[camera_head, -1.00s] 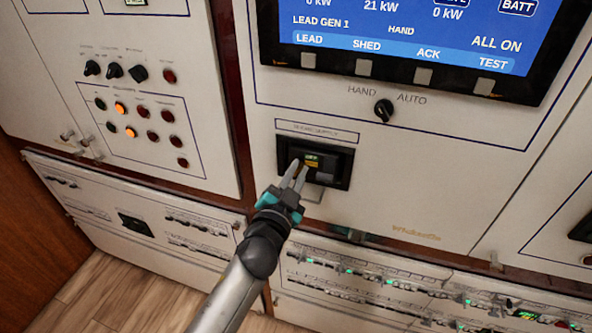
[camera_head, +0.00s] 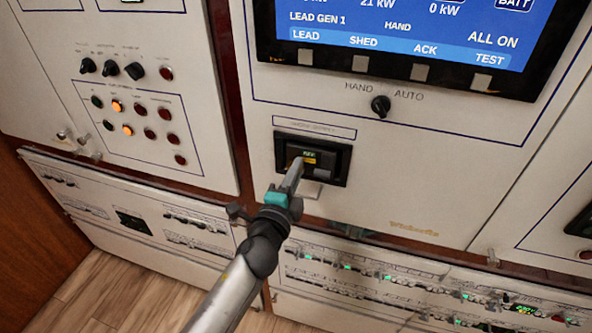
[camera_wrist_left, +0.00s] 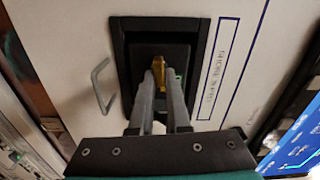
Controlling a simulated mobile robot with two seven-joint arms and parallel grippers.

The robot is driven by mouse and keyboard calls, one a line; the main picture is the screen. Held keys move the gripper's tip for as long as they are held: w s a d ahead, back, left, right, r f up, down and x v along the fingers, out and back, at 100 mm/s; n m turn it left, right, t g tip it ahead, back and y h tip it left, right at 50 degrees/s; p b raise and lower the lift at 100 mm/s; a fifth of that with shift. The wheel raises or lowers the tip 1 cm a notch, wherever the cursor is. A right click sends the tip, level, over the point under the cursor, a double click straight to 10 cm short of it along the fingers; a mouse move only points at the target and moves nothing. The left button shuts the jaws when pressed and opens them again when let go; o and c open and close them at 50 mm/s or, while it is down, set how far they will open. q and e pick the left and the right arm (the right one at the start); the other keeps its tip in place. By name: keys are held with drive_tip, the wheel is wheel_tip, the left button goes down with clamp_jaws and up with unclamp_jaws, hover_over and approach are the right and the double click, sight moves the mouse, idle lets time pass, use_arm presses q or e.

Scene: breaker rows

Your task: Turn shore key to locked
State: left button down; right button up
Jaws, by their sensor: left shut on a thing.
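The shore supply unit (camera_head: 336,158) is a black recessed frame in the white panel, below the HAND/AUTO switch; its small green display reads what looks like OFF. The shore key is a yellow piece (camera_wrist_left: 158,72) in the middle of the dark recess in the left wrist view. My left gripper (camera_head: 296,166) reaches the recess from below left. In the left wrist view its two fingers (camera_wrist_left: 160,82) are shut on the yellow key, one on each side. The fingers hide part of the key. My right gripper is not in view.
A metal handle (camera_wrist_left: 102,86) stands out beside the black frame. Above are the HAND/AUTO switch (camera_head: 381,106) and a large blue screen (camera_head: 400,35). Knobs and lamps (camera_head: 130,115) fill the left panel. Breaker rows (camera_head: 380,275) run below.

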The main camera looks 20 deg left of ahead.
use_arm(q)
drive_tip(key=shift+m, duration=0.5)
drive_tip(key=c, duration=0.9)
unclamp_jaws()
drive_tip(key=shift+s+f, duration=0.1)
drive_tip(key=shift+s, duration=0.05)
drive_tip(key=shift+s+a+b, duration=0.15)
drive_tip(key=shift+s+b, duration=0.6)
drive_tip(key=shift+s, duration=3)
drive_tip(key=shift+s+a+b, duration=0.15)
drive_tip(key=shift+s+b, duration=0.6)
drive_tip(key=shift+s, duration=3)
